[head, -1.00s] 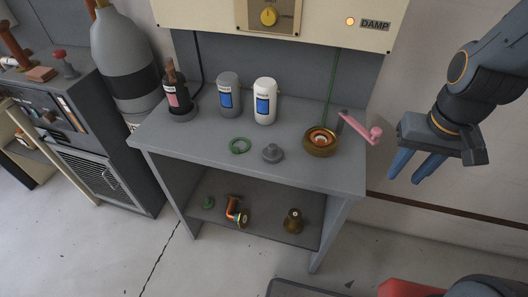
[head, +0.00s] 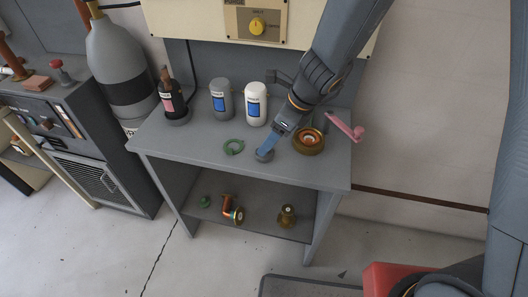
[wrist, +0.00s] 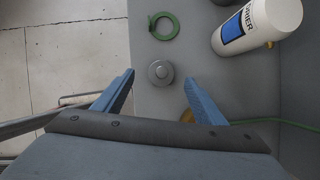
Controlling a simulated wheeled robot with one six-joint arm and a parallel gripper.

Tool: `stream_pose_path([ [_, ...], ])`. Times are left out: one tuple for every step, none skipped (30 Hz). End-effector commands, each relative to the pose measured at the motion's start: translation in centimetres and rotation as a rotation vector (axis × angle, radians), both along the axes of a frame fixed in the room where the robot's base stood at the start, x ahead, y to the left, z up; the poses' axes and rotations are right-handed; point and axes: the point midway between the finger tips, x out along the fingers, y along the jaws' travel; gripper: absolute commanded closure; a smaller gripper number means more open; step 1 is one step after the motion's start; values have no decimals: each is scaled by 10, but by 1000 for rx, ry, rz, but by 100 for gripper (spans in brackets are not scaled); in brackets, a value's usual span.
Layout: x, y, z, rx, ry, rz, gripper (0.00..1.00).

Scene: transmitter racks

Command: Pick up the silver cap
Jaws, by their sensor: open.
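The silver cap (wrist: 160,72) is a small round grey piece with a raised knob, resting on the grey bench top. In the head view the cap (head: 264,156) is partly covered by my gripper (head: 268,146), whose blue fingers reach down over it. In the wrist view my gripper (wrist: 160,98) is open, with one blue finger on either side below the cap. The cap lies just beyond the fingertips there, about midway between them, and nothing is held. I cannot tell the exact height of the fingertips above the bench.
A green ring (head: 233,147) lies left of the cap. A brass ring-shaped part (head: 309,142) is close on the right, with a pink crank handle (head: 345,126) beyond. White (head: 256,105) and grey (head: 220,100) bottles stand behind. The front of the bench top (head: 205,160) is clear.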

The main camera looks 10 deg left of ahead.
Motion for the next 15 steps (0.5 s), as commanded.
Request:
stream_pose_path([
  [0,2,-7,-1,4,0,35],
  [0,3,-11,-1,3,1,35],
  [1,5,-14,-1,3,2,35],
  [1,6,-16,-2,2,2,35],
  [2,7,-18,-2,2,3,35],
  [2,7,-21,-3,2,3,35],
  [3,8,-23,-2,2,2,35],
  [4,9,-26,-3,1,3,35],
  [5,11,-31,-3,2,3,35],
  [5,12,-35,-4,2,4,35],
  [6,14,-38,-2,2,2,35],
  [7,15,-43,-3,3,3,35],
  [8,17,-46,-3,3,3,35],
  [9,19,-50,-2,2,4,35],
  [9,21,-55,-3,1,6,35],
])
